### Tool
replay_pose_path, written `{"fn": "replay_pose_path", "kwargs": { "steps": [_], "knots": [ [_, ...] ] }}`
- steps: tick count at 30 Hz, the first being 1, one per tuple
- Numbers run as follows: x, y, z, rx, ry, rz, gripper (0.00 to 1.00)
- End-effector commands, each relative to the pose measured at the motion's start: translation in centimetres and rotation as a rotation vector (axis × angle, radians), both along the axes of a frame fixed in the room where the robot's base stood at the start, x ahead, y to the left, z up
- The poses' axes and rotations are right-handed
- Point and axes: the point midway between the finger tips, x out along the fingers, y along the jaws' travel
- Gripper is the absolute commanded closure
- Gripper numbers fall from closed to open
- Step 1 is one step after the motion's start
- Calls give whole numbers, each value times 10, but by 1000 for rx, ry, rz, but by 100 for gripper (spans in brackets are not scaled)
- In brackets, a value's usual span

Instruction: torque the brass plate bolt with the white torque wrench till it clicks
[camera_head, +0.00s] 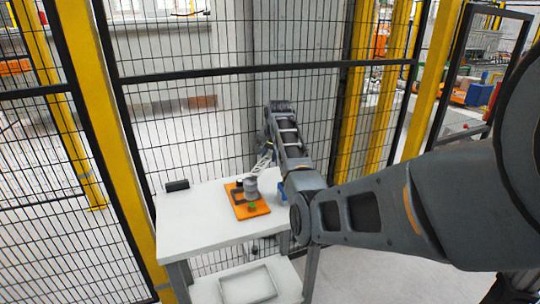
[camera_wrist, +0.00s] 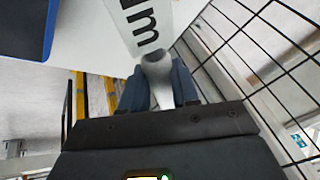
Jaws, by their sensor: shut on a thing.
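My gripper (camera_wrist: 158,88) is shut on the white torque wrench (camera_wrist: 140,22), with a finger on each side of its grey-white neck. Dark "Nm" lettering shows on the wrench's wide white part, which runs out of the top of the wrist view. In the head view a pale piece that seems to be the wrench (camera_head: 262,163) hangs below my forearm, over the back of the table. An orange board (camera_head: 262,210) lies there with a grey cylinder (camera_head: 251,189), a dark block (camera_head: 237,195) and a green spot. I cannot make out the brass plate bolt or the wrench's working end.
The white table (camera_head: 195,225) has free room at its front left. A black cylinder (camera_head: 177,185) lies at its back left corner. A blue item (camera_head: 283,194) sits partly behind my arm. Black mesh fencing (camera_head: 190,110) with yellow posts stands close behind the table.

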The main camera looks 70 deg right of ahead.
Motion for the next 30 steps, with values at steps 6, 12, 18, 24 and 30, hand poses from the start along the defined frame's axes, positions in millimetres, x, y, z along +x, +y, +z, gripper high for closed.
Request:
{"fn": "replay_pose_path", "kwargs": {
  "steps": [6, 12, 18, 24, 30],
  "knots": [
    [1, -1, 18, -4, -3, 0, 100],
    [1, -1, 36, -3, -3, 0, 100],
    [1, -1, 49, -2, -3, 1, 100],
    [0, -1, 51, -2, -2, 0, 100],
    [-1, 0, 51, -2, -2, 0, 100]
  ]
}}
